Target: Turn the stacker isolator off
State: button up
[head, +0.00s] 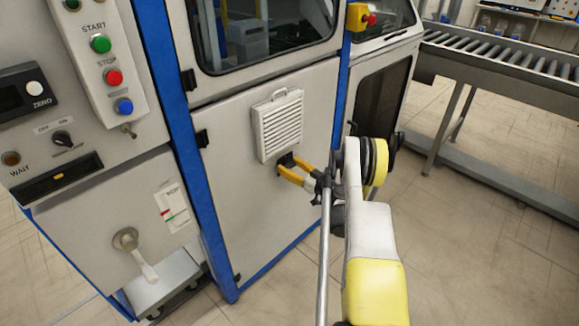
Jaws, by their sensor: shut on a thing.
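A grey rotary handle (126,240), which looks like the isolator, sits on the lower cabinet panel at left. Its pale lever points down and slightly right. A label (172,207) with red and green marks is up and right of it. My gripper (286,161), with yellow fingers, is well to the right of the handle, at the lower edge of a white louvred panel (281,125). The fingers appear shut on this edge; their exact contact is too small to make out.
The control face has a green START button (100,43), a red STOP button (113,77), a blue button (124,106) and a small OFF/ON selector (62,139). A blue post (178,130) stands between handle and gripper. A roller conveyor (500,55) is at right.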

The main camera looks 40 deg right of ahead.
jog(key=shift+n, duration=0.5)
jog(key=o, duration=1.2)
